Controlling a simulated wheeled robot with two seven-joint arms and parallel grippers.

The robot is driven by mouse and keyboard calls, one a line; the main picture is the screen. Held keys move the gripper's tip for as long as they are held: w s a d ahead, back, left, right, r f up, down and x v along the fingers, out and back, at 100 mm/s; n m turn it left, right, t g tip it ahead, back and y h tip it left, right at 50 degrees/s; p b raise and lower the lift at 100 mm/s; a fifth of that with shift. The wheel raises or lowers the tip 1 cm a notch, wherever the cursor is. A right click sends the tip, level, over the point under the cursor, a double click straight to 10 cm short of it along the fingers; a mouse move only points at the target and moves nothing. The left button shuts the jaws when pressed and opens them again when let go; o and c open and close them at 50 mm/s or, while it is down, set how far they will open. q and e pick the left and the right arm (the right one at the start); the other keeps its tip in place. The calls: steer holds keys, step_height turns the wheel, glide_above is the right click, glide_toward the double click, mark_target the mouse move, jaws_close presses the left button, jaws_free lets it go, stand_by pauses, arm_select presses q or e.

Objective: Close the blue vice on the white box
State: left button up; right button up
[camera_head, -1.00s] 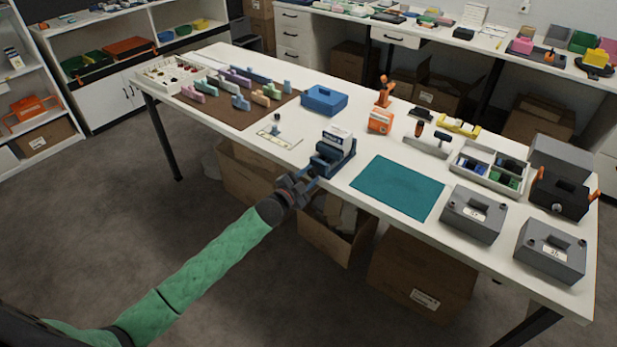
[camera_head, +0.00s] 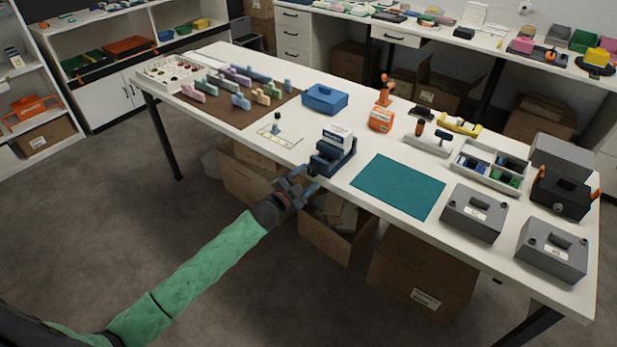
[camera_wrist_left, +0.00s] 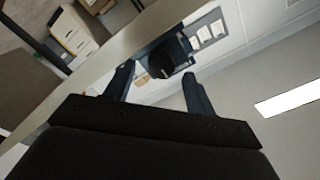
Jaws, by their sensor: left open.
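The blue vice (camera_head: 333,160) stands at the front edge of the white table. The white box (camera_head: 338,136) sits upright between its jaws; whether both jaws touch it I cannot tell. My left gripper (camera_head: 307,183) is open just off the table edge, in front of the vice. In the left wrist view, the open fingers (camera_wrist_left: 158,88) point at the vice (camera_wrist_left: 178,52), and its dark round screw end (camera_wrist_left: 160,66) shows between and beyond them. The fingers look empty. My right gripper is in neither view.
A teal mat (camera_head: 398,186) lies right of the vice, and a card with a small piece (camera_head: 279,137) lies left. A blue case (camera_head: 324,99) stands behind. Grey boxes (camera_head: 473,216) stand at the right. Open cartons (camera_head: 335,228) stand under the table.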

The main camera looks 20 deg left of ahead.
arm_select(q)
steer(key=b+v, duration=0.1)
steer(key=v, duration=0.5)
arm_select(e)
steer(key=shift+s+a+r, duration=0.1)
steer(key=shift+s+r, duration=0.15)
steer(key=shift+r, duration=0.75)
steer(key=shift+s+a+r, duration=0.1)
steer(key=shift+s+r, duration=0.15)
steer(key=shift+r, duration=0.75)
arm_select(q)
steer(key=s+a+f+n+g+y, duration=0.3)
steer(key=a+f+n+g+y, duration=0.15)
steer(key=y, duration=0.25)
steer(key=s+d+f+n+g, duration=0.2)
steer(key=s+d, duration=0.3)
steer(key=s, duration=0.8)
steer(key=s+d+f+n+g+h, duration=0.1)
steer(key=s+d+g, duration=0.4)
steer(key=s, duration=0.8)
steer(key=s+d+f+n+g+h, duration=0.1)
steer(key=s+d+f+n+g, duration=0.2)
steer(key=s, duration=1)
steer(key=shift+s+d+f+n+g, duration=0.2)
steer(key=shift+d+f+n+g, duration=0.25)
steer(key=shift+d, duration=0.7)
